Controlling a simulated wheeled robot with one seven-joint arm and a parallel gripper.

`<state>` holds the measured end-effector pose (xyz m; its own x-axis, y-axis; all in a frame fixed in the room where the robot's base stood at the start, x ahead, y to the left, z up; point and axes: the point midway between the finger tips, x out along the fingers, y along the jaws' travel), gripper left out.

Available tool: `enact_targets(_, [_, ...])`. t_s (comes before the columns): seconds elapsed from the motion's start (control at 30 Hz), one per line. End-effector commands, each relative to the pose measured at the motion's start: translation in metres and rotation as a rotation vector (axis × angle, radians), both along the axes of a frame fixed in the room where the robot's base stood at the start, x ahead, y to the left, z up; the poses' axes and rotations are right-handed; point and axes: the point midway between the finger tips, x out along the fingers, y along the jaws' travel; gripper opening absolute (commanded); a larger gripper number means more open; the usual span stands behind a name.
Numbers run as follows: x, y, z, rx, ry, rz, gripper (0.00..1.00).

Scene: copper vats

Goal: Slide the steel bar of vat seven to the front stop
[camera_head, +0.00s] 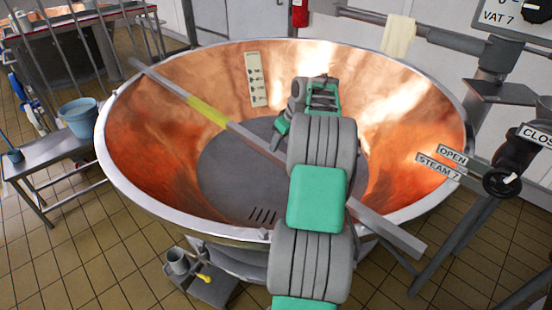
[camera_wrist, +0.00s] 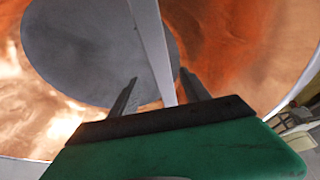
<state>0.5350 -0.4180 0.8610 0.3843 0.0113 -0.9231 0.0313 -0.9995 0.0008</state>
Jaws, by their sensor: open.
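The steel bar (camera_head: 250,137) lies slantwise across the copper vat (camera_head: 150,130), from the far left rim to the near right rim. A yellow band marks part of it left of the middle. My arm hides part of the bar's right half. My gripper (camera_wrist: 159,73) is over the vat with its fingers apart. In the wrist view the bar (camera_wrist: 152,45) runs between the two fingers and passes out of sight at the palm. I cannot tell whether the fingers reach down beside it. In the head view the fingertips are mostly hidden.
A steam valve with OPEN and STEAM 7 labels (camera_head: 440,167) stands right of the vat. A label plate (camera_head: 257,80) is on the inner wall. A blue bucket (camera_head: 78,117) stands on a bench at left. A white cloth (camera_head: 398,35) hangs on a pipe behind.

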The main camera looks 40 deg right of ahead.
Motion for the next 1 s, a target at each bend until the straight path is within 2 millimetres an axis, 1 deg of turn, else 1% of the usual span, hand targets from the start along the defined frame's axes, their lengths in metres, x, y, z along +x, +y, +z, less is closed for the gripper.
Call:
enact_targets(0.2, [0.015,0.002,-0.038,0.004,0.003,0.000,0.55])
enact_targets(0.3, [0.022,0.003,-0.053,0.003,0.003,-0.001,0.55])
enact_targets(0.4, [0.026,0.002,-0.062,0.002,0.002,-0.002,0.55])
enact_targets(0.67, [0.027,0.002,-0.065,0.001,0.002,-0.004,0.55])
enact_targets(0.77, [0.027,0.002,-0.065,0.001,0.002,-0.003,0.48])
enact_targets(1.0, [0.027,0.002,-0.065,0.001,0.002,-0.003,0.28])
